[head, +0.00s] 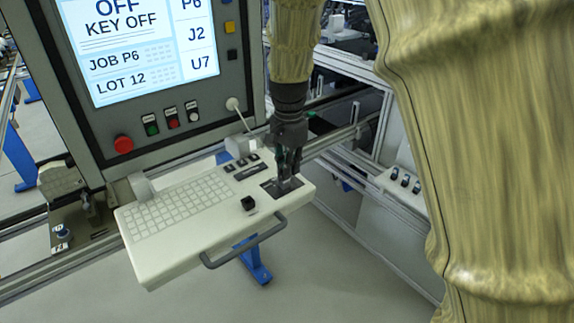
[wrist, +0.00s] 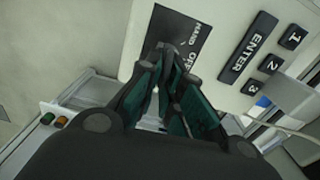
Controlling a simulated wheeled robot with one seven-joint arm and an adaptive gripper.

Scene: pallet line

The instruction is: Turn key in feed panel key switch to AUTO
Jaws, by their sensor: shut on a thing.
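The key switch's dark plate (head: 291,193) is set in the right end of the white keyboard console. It also shows in the wrist view (wrist: 167,25), where the labels HAND and OFF can be read. The AUTO label is not visible. My gripper (head: 285,181) points down at this plate, its fingertips right over the switch. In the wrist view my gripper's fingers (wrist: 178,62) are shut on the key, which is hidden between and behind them. The screen (head: 142,45) above reads KEY OFF.
The console (head: 165,248) has a keyboard, a black knob (head: 248,203) and a front handle (head: 245,243). In the wrist view an ENTER key (wrist: 248,47) and numbered keys lie beside the plate.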

